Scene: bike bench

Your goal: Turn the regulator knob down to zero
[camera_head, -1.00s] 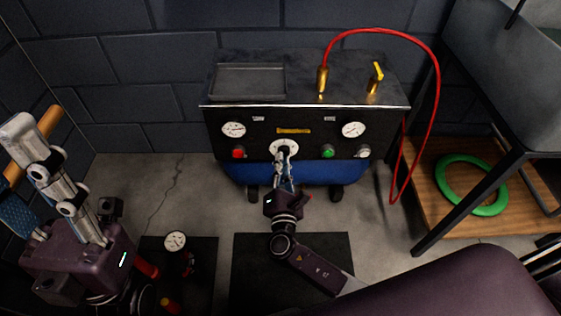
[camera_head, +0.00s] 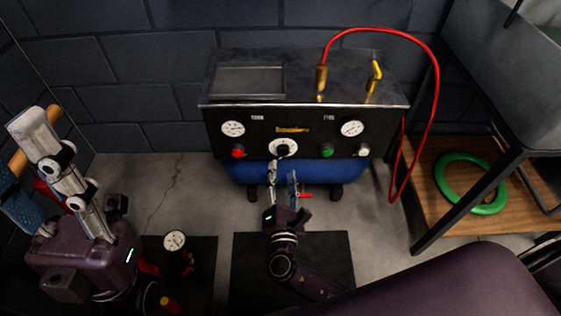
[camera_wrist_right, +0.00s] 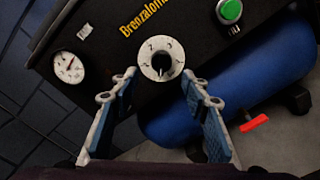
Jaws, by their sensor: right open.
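The regulator knob (camera_head: 283,147) is black on a round white dial, in the middle of the compressor's dark front panel. In the right wrist view the knob (camera_wrist_right: 161,62) shows a light pointer mark toward the lower side of its dial. My right gripper (camera_head: 281,174) is open and empty, in front of the panel and below the knob, apart from it. In the right wrist view its two blue-padded fingers (camera_wrist_right: 160,95) spread wide, with the knob beyond the gap. My left gripper (camera_head: 50,155) is at the far left, away from the panel; its jaw opening is unclear.
Left gauge (camera_head: 233,128) and right gauge (camera_head: 352,128) flank the knob, with a red button (camera_head: 238,153) and green button (camera_head: 327,151). A blue tank (camera_head: 240,172) lies below. A red hose (camera_head: 437,90) loops right. A small red lever (camera_wrist_right: 254,123) shows below the tank.

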